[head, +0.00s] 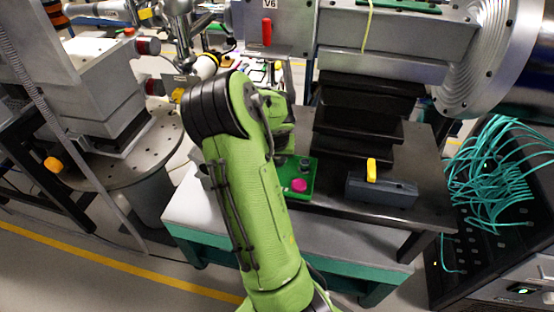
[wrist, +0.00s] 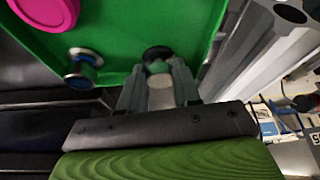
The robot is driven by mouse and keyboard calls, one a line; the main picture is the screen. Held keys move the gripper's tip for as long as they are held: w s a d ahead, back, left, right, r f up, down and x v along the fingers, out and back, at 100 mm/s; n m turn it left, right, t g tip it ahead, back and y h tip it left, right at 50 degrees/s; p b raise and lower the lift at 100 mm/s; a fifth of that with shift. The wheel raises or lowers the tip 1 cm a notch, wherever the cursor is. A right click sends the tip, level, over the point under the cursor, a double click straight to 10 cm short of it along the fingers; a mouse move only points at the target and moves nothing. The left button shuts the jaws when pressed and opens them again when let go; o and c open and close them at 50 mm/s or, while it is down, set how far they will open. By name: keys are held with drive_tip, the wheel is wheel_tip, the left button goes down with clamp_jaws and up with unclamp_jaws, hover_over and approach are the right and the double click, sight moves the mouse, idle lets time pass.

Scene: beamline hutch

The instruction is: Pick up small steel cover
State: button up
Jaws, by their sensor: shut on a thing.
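In the wrist view my gripper (wrist: 158,72) has its two grey fingers over the green tray. It is shut on a small pale grey piece (wrist: 161,96), which looks like the small steel cover. Only part of it shows between the fingers. A dark ring (wrist: 157,52) shows just past the fingertips; I cannot tell whether it is part of the held piece.
The green tray (head: 307,192) lies on the bench and holds a pink round piece (head: 299,185) and a blue and silver spool-like piece (wrist: 82,68). A dark grey block (head: 385,192) with a yellow handle (head: 371,170) stands to the right. Teal cables (head: 500,175) hang at far right.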

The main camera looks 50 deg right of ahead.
wheel_tip(320, 180, up, 10)
drive_tip(key=p, duration=0.3)
drive_tip(key=shift+r, duration=0.1)
clamp_jaws()
